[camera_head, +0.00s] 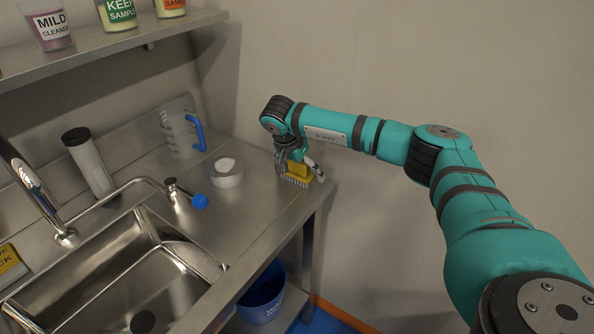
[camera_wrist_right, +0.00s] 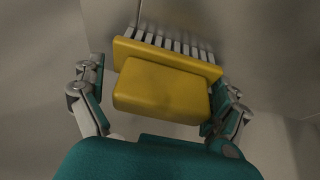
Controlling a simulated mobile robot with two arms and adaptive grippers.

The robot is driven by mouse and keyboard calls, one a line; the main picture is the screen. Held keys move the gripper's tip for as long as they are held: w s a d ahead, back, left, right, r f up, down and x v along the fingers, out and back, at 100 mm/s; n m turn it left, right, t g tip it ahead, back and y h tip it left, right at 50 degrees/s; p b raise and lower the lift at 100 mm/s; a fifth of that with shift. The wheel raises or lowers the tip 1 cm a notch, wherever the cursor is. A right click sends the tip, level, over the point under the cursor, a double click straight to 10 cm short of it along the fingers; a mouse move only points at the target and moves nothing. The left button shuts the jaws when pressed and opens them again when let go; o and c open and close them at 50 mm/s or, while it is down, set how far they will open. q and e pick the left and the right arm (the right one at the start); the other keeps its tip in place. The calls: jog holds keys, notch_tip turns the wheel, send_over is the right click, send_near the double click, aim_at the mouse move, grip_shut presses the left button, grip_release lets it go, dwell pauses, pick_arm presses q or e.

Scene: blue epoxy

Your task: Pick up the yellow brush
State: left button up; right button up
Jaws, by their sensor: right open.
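The yellow brush (camera_head: 298,170) rests at the right end of the steel counter, its pale bristles pointing down. My right gripper (camera_head: 296,162) is above and around it, coming from over the counter's right edge. In the right wrist view, the yellow brush (camera_wrist_right: 165,90) fills the middle, with its handle block between the two fingers of the right gripper (camera_wrist_right: 160,95). The fingers stand open on both sides, and a gap shows at the left one. Part of the brush is hidden by the gripper in the head view. My left gripper is not in view.
A roll of white tape (camera_head: 227,176), a clear jug with a blue handle (camera_head: 180,133) and a dark-capped cylinder (camera_head: 90,160) stand left of the brush. The sink (camera_head: 110,270) is at front left. A blue bucket (camera_head: 262,295) sits below the counter.

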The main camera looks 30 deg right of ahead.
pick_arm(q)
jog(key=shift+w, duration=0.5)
pick_arm(e)
jog(key=c, duration=0.9)
jog(key=shift+r, duration=0.15)
jog(key=shift+w+r, duration=0.1)
jog(key=shift+r, duration=0.45)
notch_tip(320, 180, up, 2)
jog(key=shift+r+b, duration=0.25)
jog(key=shift+b, duration=0.25)
pick_arm(q)
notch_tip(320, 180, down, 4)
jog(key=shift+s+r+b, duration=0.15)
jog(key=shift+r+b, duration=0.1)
jog(key=shift+b, duration=1)
pick_arm(e)
jog(key=s+a, duration=0.3)
jog(key=s, duration=0.1)
jog(key=s+a+r, duration=0.1)
jog(key=s+a, duration=0.6)
jog(key=s, duration=0.1)
jog(key=shift+s+a+r, duration=0.15)
jog(key=shift+s+a, duration=0.05)
